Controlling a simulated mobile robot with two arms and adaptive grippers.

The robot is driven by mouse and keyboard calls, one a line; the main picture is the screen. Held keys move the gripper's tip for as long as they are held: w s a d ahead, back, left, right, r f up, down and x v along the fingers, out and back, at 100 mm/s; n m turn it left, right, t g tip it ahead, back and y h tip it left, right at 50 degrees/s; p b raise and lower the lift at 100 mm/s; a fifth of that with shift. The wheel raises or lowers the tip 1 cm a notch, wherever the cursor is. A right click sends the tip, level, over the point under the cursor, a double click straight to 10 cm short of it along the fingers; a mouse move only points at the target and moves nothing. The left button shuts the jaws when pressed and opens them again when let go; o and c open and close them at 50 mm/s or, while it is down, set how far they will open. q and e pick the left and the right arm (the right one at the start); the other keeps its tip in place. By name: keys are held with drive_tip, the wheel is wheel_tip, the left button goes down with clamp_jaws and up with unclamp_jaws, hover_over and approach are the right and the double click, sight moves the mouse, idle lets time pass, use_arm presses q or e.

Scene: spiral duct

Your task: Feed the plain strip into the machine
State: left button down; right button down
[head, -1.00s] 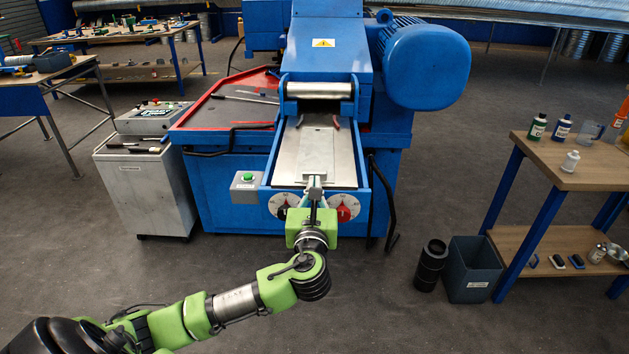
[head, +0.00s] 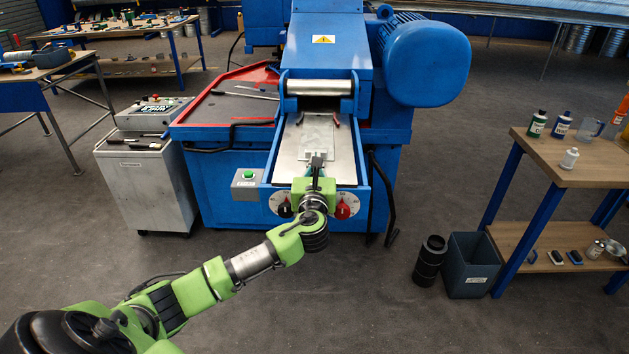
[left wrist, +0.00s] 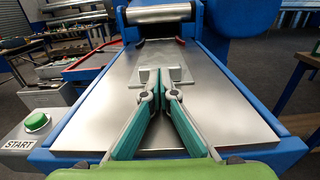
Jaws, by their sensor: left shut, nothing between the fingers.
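The plain strip (head: 318,133) is a flat grey metal piece lying on the machine's feed bed (head: 344,172). My left gripper (head: 317,159) is shut and empty at the strip's near edge, low over the bed. Its teal fingers meet at the tips (left wrist: 160,88) in the left wrist view. Whether the tips touch the strip is hard to tell. My right gripper is not in view.
A green START button (left wrist: 38,122) is left of the bed. Dials (head: 342,207) are on the machine's front, partly behind my gripper. Blue side rails edge the bed. A bench with bottles (head: 566,160) and a bin (head: 471,265) stand right; a grey cabinet (head: 147,190) stands left.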

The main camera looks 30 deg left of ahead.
use_arm(q)
drive_tip(key=shift+w+a, duration=0.35)
drive_tip(key=shift+w, duration=0.2)
drive_tip(key=shift+r, duration=0.1)
drive_tip(key=shift+s, duration=0.1)
drive_tip(key=v, duration=1.2)
